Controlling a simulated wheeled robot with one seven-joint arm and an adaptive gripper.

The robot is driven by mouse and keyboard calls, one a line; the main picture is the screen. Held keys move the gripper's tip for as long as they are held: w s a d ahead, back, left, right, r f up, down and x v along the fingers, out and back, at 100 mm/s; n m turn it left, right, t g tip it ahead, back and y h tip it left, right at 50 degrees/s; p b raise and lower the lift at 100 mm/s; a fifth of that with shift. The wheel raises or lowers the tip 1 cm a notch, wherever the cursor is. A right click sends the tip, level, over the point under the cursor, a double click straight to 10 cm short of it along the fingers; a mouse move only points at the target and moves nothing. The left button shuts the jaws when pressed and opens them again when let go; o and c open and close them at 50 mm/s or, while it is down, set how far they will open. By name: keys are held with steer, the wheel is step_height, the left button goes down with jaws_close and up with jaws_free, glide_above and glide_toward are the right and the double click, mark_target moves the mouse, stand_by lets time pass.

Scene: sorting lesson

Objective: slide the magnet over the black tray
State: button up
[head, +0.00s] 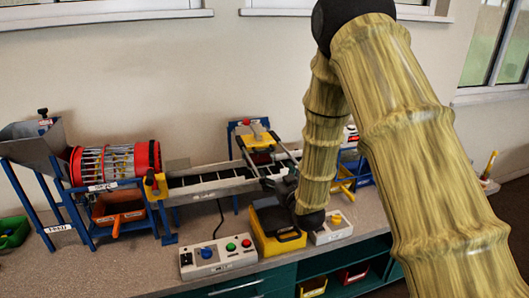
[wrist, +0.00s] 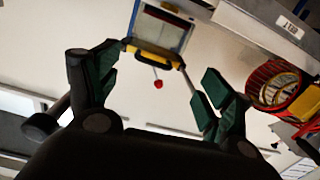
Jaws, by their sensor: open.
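The magnet appears to be the yellow carriage (head: 258,141) on rails above the belt in the head view. In the wrist view its yellow bar (wrist: 152,55) has a black handle, and a red knob on a thin stem shows below it. My gripper (head: 278,183) is near the belt's right end, partly hidden by my arm. In the wrist view my gripper (wrist: 158,90) is open, its green pads apart. The yellow bar shows between and beyond them; nothing is held. I cannot clearly make out the black tray; a dark shape tops the yellow box below my gripper.
The belt (head: 212,184) runs from the red drum (head: 116,163) and grey hopper (head: 33,146) towards my arm. The yellow box (head: 275,244) and a control box with coloured buttons (head: 218,257) stand at the bench front. Bare bench (head: 130,265) lies at the left front.

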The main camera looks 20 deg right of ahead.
mark_target(260, 152)
steer(key=w+r+m+p, duration=0.1)
steer(key=w+r+p, duration=0.1)
steer(key=w, duration=0.9)
steer(key=shift+r+t+p, duration=0.15)
steer(key=shift+t+p, duration=0.15)
steer(key=shift+p, duration=0.35)
steer(key=shift+w, duration=0.1)
steer(key=shift+c, duration=0.2)
